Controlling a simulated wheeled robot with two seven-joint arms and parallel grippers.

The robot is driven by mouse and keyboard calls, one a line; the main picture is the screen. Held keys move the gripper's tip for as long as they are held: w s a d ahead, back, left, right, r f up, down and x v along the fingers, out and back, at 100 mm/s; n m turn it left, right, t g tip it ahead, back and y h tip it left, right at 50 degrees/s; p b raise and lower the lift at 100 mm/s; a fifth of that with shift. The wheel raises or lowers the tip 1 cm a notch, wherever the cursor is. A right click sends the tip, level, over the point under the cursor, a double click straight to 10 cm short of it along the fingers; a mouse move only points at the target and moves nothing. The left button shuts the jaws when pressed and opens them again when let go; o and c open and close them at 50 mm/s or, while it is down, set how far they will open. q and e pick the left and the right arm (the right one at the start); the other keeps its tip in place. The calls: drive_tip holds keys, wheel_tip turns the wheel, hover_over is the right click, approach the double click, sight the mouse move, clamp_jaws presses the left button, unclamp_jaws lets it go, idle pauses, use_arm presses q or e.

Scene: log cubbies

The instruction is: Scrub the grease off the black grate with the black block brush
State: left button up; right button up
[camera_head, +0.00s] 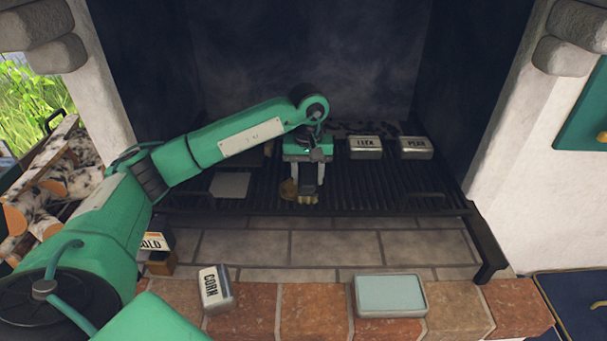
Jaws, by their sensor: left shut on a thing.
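The black grate (385,182) spans the hearth inside the fireplace, above the brick ledge. My left gripper (306,192) reaches in from the left and points down at the middle of the grate. It is shut on what seems to be the black block brush, which is mostly hidden by the fingers and blends with the dark bars. A tan bit shows at the fingertips, low over the grate; contact cannot be told. A dark speckled patch, possibly grease, shows at the grate's back. My right gripper is out of view.
A grey plate (230,185) lies at left. A CORN tin (215,289) and a pale-topped tin (390,295) sit on the front bricks. Logs (45,190) are at far left.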

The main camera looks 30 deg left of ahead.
use_arm(q)
drive_tip(key=shift+w+d, duration=0.35)
drive_tip(key=shift+d, duration=0.3)
drive_tip(key=shift+w+d, duration=0.35)
drive_tip(key=shift+d, duration=0.25)
drive_tip(key=shift+f, duration=0.1)
drive_tip(key=shift+s+a+b, duration=0.45)
drive_tip(key=shift+a+b, duration=0.05)
drive_tip(key=shift+a, duration=0.25)
drive_tip(key=shift+s+a+f+b, duration=0.1)
drive_tip(key=shift+s+a+b, duration=0.15)
drive_tip(key=shift+s+a, duration=0.35)
drive_tip(key=shift+s+a+b, duration=0.2)
drive_tip(key=shift+s+a, duration=0.1)
drive_tip(key=shift+a, duration=0.5)
drive_tip(key=shift+s+a, duration=0.25)
drive_tip(key=shift+a, duration=0.05)
drive_tip(key=shift+a, duration=0.1)
drive_tip(key=shift+s+a+b, duration=0.3)
drive_tip(key=shift+s+a, duration=0.2)
drive_tip(key=shift+a, duration=0.3)
drive_tip(key=shift+s+a+b, duration=0.3)
drive_tip(key=shift+s+a, duration=0.2)
drive_tip(key=shift+a, duration=0.3)
drive_tip(key=shift+s+a+b, duration=0.3)
drive_tip(key=shift+s+a, duration=0.2)
drive_tip(key=shift+a, duration=0.3)
